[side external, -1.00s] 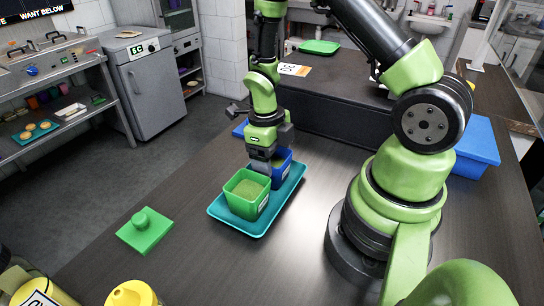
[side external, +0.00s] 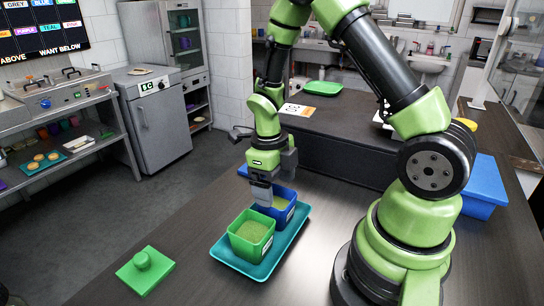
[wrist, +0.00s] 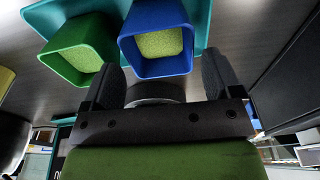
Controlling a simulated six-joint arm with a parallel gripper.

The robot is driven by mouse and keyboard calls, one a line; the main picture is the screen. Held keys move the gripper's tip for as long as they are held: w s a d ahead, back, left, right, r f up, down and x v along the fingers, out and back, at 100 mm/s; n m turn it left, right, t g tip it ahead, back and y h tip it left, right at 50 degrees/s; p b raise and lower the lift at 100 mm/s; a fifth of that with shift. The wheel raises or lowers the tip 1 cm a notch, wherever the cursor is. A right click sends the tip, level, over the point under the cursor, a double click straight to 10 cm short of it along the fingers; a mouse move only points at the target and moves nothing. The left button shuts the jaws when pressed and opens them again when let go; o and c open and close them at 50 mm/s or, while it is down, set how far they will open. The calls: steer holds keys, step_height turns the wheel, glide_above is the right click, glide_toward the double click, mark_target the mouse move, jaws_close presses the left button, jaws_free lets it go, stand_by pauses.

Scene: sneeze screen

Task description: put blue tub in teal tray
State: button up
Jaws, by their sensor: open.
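The blue tub (side external: 286,192), filled with yellow-green contents, stands upright in the far part of the teal tray (side external: 290,236). A green tub (side external: 242,244) with similar contents stands beside it in the near part. My gripper (side external: 262,196) is open at the blue tub's left side, partly hiding it. In the wrist view my open gripper (wrist: 162,70) has its fingers apart on either side of the blue tub's near end (wrist: 157,69); I cannot tell whether they touch it. The green tub (wrist: 85,33) and teal tray (wrist: 40,14) also show there.
A green lid-like piece with a knob (side external: 146,270) lies on the dark counter, left of the tray. A large blue bin (side external: 484,186) stands at the right behind my arm. A raised dark block (side external: 345,150) lies behind the tray. The counter's front middle is clear.

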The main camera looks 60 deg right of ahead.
step_height(320, 180, up, 8)
steer(key=w, duration=0.1)
step_height(320, 180, up, 7)
steer(key=n+t, duration=0.3)
steer(key=n, duration=0.6)
glide_above(272, 216)
steer(key=s+a+r+n+t+y, duration=0.1)
steer(key=s+r+n, duration=0.3)
steer(key=n, duration=0.7)
steer(key=s+a+r+n+t+y, duration=0.1)
steer(key=s+a+r+n+t, duration=0.3)
steer(key=n, duration=0.8)
steer(key=shift+s+t, duration=0.3)
steer(key=shift+s, duration=0.15)
